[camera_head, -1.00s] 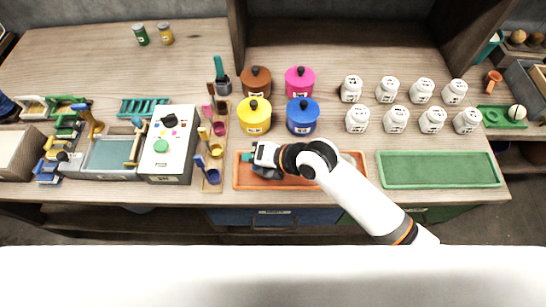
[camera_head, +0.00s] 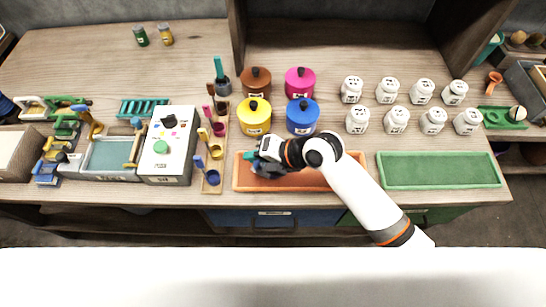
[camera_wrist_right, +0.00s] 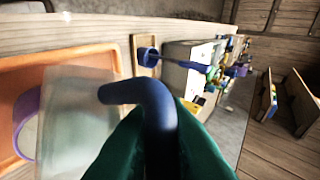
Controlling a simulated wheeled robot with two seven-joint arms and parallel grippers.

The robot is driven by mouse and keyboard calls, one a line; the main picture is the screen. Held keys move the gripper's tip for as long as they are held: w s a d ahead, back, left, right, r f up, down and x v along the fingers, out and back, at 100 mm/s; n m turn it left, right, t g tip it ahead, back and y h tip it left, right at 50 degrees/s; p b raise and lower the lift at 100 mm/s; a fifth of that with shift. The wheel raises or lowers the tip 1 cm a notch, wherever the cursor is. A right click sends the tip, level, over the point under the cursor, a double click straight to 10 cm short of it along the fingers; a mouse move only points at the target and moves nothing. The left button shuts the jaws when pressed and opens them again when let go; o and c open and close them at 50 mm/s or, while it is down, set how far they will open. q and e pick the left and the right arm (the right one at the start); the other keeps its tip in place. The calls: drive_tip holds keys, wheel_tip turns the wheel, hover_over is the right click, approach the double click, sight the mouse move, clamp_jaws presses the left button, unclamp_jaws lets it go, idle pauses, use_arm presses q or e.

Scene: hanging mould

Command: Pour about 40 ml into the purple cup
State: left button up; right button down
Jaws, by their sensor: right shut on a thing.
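My right gripper (camera_head: 258,157) is over the left part of the orange tray. In the right wrist view its green fingers (camera_wrist_right: 165,140) are shut on the dark blue handle (camera_wrist_right: 140,92) of a translucent jug (camera_wrist_right: 80,115). The purple cup (camera_wrist_right: 24,110) shows partly as a purple rim at the left edge of the wrist view, in the orange tray and partly behind the jug. In the head view the cup and jug are hidden or too small to make out beside my gripper. I cannot tell the liquid level or whether any liquid flows. My left gripper is not in view.
The orange tray (camera_head: 320,181) lies at the table's front. A wooden rack (camera_head: 211,189) with coloured scoops stands left of it, and a blue lidded pot (camera_head: 302,118) stands close behind. A green tray (camera_head: 440,170) lies to the right. Several white jars stand behind it.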

drive_tip(key=shift+s+a+r+g, duration=0.25)
drive_tip(key=shift+s+a+g, duration=0.05)
drive_tip(key=shift+s+a, duration=0.15)
idle(0.3)
drive_tip(key=shift+a, duration=0.1)
drive_tip(key=shift+s+p, duration=0.1)
drive_tip(key=shift+p, duration=0.25)
drive_tip(key=shift+a, duration=0.1)
drive_tip(key=shift+r+m, duration=0.2)
drive_tip(key=shift+m, duration=0.1)
drive_tip(key=shift+f+m+g+y+b, duration=0.3)
drive_tip(key=shift+m+g+y+b, duration=0.1)
drive_tip(key=shift+g+y+b, duration=0.3)
idle(0.5)
